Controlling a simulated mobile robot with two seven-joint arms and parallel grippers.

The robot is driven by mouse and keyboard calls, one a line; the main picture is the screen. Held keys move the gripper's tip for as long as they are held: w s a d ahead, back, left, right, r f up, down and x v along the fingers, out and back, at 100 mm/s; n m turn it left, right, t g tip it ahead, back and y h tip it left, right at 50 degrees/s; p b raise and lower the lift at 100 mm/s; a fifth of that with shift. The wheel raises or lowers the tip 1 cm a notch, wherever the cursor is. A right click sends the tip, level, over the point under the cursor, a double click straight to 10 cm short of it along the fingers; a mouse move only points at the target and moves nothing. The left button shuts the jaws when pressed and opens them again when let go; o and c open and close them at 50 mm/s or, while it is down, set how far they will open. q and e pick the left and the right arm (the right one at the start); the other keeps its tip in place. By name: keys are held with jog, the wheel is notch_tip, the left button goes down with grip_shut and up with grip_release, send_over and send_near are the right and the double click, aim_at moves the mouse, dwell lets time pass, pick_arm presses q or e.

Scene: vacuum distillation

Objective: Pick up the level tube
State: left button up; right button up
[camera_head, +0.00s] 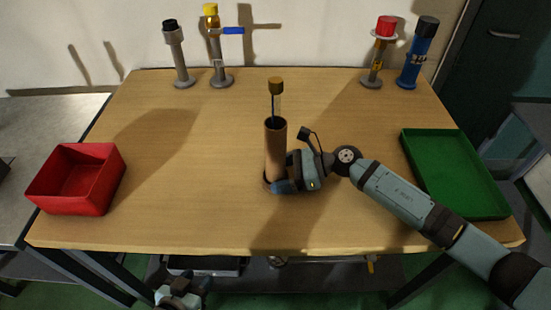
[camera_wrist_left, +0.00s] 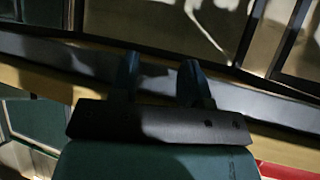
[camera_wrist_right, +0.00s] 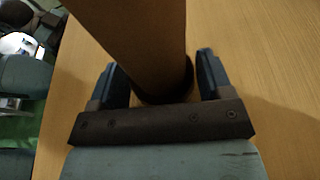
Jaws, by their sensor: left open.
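A brown cylinder (camera_head: 275,145) stands upright near the middle of the table. A slim clear tube (camera_head: 276,104) with a dark gold cap (camera_head: 275,85) and a blue line in it rises from its open top; this looks like the level tube, and its lower part is hidden. My right gripper (camera_head: 282,187) is low at the cylinder's base. In the right wrist view its fingers (camera_wrist_right: 162,82) lie either side of the cylinder (camera_wrist_right: 145,40), apart, with gaps visible. My left gripper (camera_head: 195,283) is open and empty, below the table's front edge; its fingers also show in the left wrist view (camera_wrist_left: 160,82).
A red bin (camera_head: 70,200) stands at the table's left and a green tray (camera_head: 460,205) at its right. Capped stands in black (camera_head: 178,58), yellow (camera_head: 215,55), red (camera_head: 378,60) and blue (camera_head: 413,60) line the back edge. The table between them is mostly clear.

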jog(key=c, duration=0.8)
